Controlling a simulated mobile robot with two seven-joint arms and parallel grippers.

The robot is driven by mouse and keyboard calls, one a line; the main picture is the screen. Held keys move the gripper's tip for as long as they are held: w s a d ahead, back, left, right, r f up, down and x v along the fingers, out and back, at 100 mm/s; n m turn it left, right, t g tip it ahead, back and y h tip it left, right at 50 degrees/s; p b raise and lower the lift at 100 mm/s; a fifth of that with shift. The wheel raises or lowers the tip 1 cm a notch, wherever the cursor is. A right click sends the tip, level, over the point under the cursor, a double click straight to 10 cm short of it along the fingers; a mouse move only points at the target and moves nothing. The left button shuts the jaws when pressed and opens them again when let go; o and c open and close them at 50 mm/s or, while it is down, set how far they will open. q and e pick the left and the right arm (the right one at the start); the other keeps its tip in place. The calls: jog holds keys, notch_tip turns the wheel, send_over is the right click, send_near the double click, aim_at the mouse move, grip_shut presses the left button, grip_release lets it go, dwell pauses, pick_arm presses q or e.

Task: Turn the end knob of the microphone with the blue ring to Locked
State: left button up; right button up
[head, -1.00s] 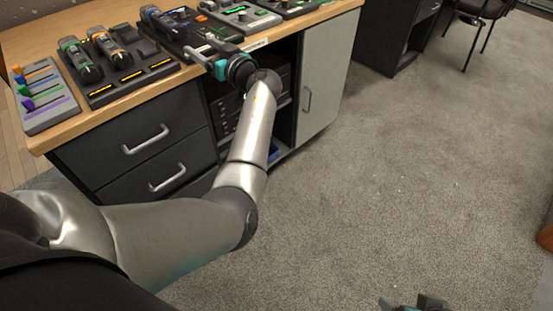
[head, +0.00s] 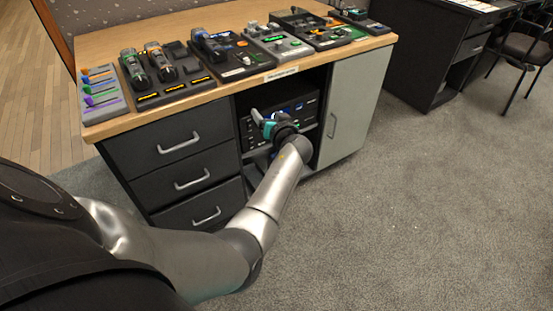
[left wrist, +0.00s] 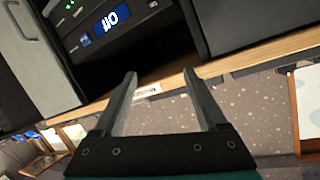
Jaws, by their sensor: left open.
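The microphone with the blue ring (head: 206,45) lies in a dark tray on the desk top, beyond the desk's front edge. Its end knob is too small to read in the head view. My left gripper (head: 262,117) is open and empty, below the desk top in front of the open shelf bay, apart from the microphone. Its two fingers (left wrist: 163,85) show spread in the left wrist view, with nothing between them. The microphone is not visible in that view. My right gripper is out of view.
Microphones with a green ring (head: 134,70) and an orange ring (head: 160,62) lie left of the blue one. A fader panel (head: 101,92) stands at the desk's left end, control boxes (head: 279,41) to the right. Shelf equipment with a blue display (left wrist: 112,18) is near my gripper. The carpet is clear.

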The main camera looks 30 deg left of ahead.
pick_arm(q)
jog(key=s+d+f+m+h+p, duration=0.4)
jog(key=s+d+f+p, duration=0.1)
jog(key=f, duration=0.5)
jog(key=shift+s+d+f+g+h, duration=0.4)
jog(key=shift+s+d, duration=0.1)
jog(key=shift+d, duration=0.4)
